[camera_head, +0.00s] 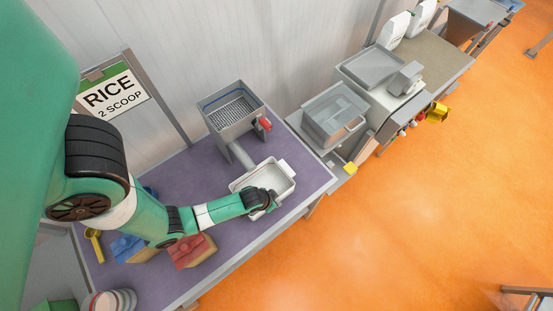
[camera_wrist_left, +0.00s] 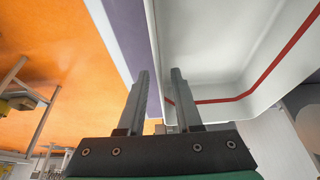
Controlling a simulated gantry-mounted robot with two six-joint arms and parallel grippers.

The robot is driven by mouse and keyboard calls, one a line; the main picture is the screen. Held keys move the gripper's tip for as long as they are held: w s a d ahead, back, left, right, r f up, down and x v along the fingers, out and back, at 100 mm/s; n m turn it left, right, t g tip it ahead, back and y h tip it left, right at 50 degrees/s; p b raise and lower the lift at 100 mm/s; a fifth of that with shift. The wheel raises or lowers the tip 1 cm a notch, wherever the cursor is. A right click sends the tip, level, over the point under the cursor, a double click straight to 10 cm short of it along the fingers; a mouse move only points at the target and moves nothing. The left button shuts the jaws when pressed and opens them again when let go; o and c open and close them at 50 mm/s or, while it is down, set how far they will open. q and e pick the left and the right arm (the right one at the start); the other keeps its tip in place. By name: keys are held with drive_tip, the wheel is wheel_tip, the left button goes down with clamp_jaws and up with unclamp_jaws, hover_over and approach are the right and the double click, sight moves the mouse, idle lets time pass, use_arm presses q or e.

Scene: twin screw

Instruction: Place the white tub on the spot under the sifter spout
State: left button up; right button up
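The white tub (camera_head: 262,179) stands on the purple table top, right by the lower end of the sifter's spout (camera_head: 241,155). I cannot tell whether it sits exactly on its spot, which is hidden. The grey sifter (camera_head: 231,112) stands behind it. In the left wrist view, my left gripper (camera_wrist_left: 160,88) has one finger on each side of the tub wall (camera_wrist_left: 205,45), which has a red line inside. I cannot tell whether the fingers press on it. My right gripper is not in view.
A rice sign (camera_head: 112,92) stands behind. Purple table (camera_head: 313,177) is bare right of the tub.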

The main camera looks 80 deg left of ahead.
use_arm(q)
drive_tip(key=p+v, duration=0.6)
drive_tip(key=v, duration=0.4)
drive_tip(key=shift+p, duration=0.4)
